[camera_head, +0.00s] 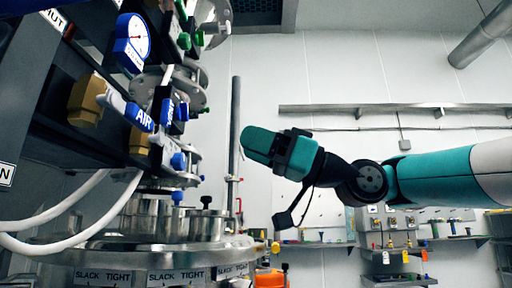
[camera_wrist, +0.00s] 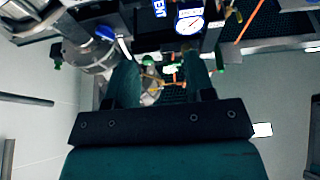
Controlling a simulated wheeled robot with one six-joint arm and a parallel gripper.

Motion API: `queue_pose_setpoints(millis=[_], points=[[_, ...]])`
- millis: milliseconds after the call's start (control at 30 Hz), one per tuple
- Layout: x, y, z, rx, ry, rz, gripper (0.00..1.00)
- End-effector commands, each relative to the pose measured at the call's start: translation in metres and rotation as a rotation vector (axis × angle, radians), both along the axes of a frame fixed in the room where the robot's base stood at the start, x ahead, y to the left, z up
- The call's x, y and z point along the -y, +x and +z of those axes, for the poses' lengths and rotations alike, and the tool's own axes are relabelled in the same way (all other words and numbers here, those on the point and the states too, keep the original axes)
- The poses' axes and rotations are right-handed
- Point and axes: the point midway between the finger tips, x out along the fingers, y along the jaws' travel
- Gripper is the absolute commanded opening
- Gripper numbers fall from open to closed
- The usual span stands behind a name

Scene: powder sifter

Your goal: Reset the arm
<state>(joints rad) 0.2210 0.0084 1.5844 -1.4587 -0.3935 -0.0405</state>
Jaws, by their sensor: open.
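My arm reaches in from the right in the head view, and my gripper (camera_head: 256,143) points left toward the powder sifter's machinery. It hangs in the air to the right of the machine, touching nothing. In the wrist view, the two teal fingers of my gripper (camera_wrist: 161,78) stand apart with a gap between them. Nothing is held in the gap. Through it, distant machine parts and a dark grating show.
The sifter's round steel lid (camera_head: 150,246) with "SLACK" and "TIGHT" labels fills the lower left. A gauge (camera_head: 133,42), valves and white hoses (camera_head: 75,222) are above it. Wall shelves (camera_head: 395,108) are behind my arm. Open air lies below my gripper.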

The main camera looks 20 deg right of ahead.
Motion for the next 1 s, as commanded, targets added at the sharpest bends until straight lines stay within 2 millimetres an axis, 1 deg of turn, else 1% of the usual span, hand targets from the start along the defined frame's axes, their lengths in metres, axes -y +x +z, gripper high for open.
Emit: queue_pose_setpoints(millis=[267,333,367,433,467,567,600,667,700,767,800,867,900,967,1000], points=[[0.0,0.0,0.0,0.0,0.0,0.0,0.49],[-0.002,0.001,-0.003,-0.009,-0.007,-0.002,0.49],[-0.004,0.002,-0.007,-0.021,-0.016,-0.005,0.49],[-0.013,0.005,-0.025,-0.073,-0.062,-0.023,0.49],[-0.018,0.007,-0.037,-0.107,-0.092,-0.034,0.49],[-0.038,0.01,-0.097,-0.271,-0.24,-0.078,0.49],[-0.044,0.007,-0.127,-0.35,-0.315,-0.095,0.49],[-0.05,-0.003,-0.175,-0.471,-0.434,-0.117,0.49],[-0.052,-0.012,-0.206,-0.55,-0.514,-0.128,0.49],[-0.05,-0.03,-0.25,-0.662,-0.631,-0.14,0.49],[-0.047,-0.043,-0.276,-0.73,-0.703,-0.146,0.49],[-0.04,-0.063,-0.309,-0.821,-0.803,-0.154,0.49],[-0.035,-0.077,-0.329,-0.876,-0.864,-0.157,0.49],[-0.026,-0.097,-0.355,-0.949,-0.949,-0.161,0.49],[-0.02,-0.11,-0.37,-0.995,-1.002,-0.163,0.49]])
